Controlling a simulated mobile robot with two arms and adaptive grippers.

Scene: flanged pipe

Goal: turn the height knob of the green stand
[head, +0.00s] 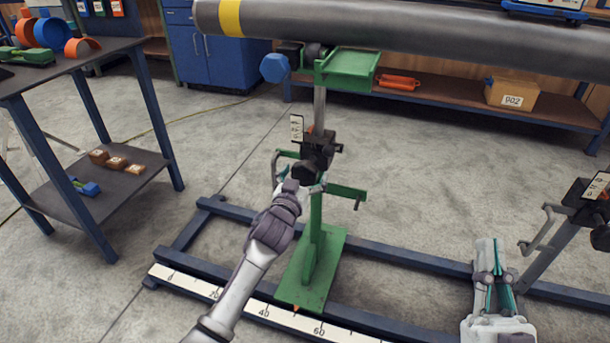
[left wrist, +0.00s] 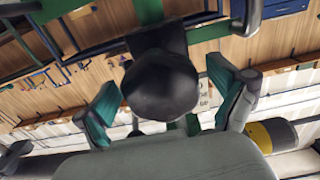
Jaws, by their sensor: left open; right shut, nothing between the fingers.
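The green stand (head: 315,225) stands upright on the blue floor frame, its green cradle (head: 348,68) under the grey pipe. A black round knob (head: 305,173) sits on the dark clamp block at mid-height on its post. In the left wrist view the knob (left wrist: 160,88) is large and lies between the two teal-padded fingers. My left gripper (head: 300,186) is open around the knob, with gaps visible at both sides; contact cannot be told. A blue knob (head: 275,68) shows by the cradle. My right gripper (head: 491,262) is shut and empty, low at the right, apart from the stand.
The grey pipe (head: 420,32) with a yellow band spans the top. A second stand (head: 555,245) is at the right edge. A ruler strip (head: 200,287) runs along the front of the blue frame (head: 410,257). A dark table (head: 75,62) stands left. Open floor lies between.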

